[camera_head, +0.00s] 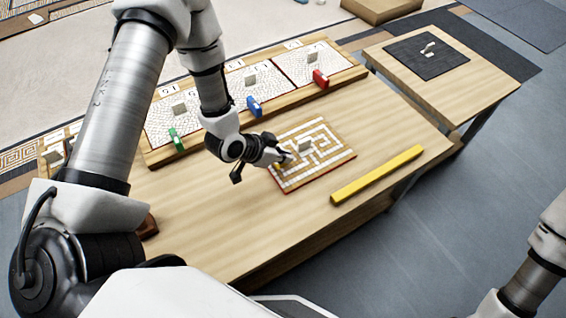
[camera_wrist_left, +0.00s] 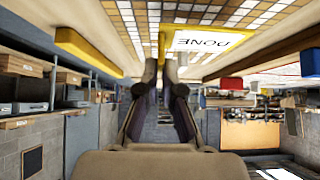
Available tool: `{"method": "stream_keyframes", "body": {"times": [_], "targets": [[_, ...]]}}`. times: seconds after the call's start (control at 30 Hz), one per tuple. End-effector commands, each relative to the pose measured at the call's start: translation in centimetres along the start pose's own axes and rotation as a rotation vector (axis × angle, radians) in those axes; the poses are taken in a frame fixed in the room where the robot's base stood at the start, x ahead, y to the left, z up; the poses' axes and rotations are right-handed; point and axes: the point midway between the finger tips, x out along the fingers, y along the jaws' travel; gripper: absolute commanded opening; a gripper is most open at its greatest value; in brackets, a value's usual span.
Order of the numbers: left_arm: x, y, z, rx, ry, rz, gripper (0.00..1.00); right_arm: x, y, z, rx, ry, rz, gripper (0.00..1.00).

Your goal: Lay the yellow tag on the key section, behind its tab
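The key section, a square maze-patterned mosaic panel (camera_head: 322,163) with a red edge, lies flat on the wooden table in the head view. A small grey tab (camera_head: 304,146) stands up near its middle. My left gripper (camera_head: 281,159) is low over the panel's left part, beside the tab. In the left wrist view my left gripper (camera_wrist_left: 164,70) is closed on the yellow tag (camera_wrist_left: 162,42), whose white face reads DONE. In the head view only a bit of yellow shows at the fingertips. Whether the tag touches the panel I cannot tell. My right gripper is out of view.
A yellow bar (camera_head: 377,175) lies right of the panel. Behind stands a wooden rack (camera_head: 343,77) of white mosaic sections with green (camera_head: 176,141), blue (camera_head: 254,106) and red (camera_head: 320,79) tags. A side table (camera_head: 478,84) holds a dark mat (camera_head: 440,66). Bare tabletop lies in front.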

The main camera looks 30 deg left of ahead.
Motion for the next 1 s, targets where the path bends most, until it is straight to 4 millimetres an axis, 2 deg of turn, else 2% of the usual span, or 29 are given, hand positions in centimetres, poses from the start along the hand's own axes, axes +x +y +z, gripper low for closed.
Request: {"method": "stream_keyframes", "body": {"times": [0.13,0.5,0.53,0.57,0.6,0.87,1.0], "targets": [[2.0,0.1,2.0,-0.001,-0.003,0.000,0.00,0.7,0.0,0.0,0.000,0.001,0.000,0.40],[2.4,0.0,2.3,-0.001,0.000,-0.001,0.00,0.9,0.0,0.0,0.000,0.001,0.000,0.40],[2.3,0.0,2.2,-0.001,0.000,-0.001,0.15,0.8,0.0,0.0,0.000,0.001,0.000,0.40],[2.3,0.0,2.2,-0.001,0.000,-0.001,0.26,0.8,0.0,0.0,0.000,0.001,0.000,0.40],[2.3,0.0,2.2,-0.001,0.000,-0.001,0.31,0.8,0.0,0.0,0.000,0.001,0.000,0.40],[2.3,0.0,2.1,-0.002,0.000,-0.001,0.31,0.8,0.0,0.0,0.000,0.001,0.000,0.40],[1.3,-0.1,1.9,-0.005,0.000,-0.002,0.31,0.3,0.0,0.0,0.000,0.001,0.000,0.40]]}}
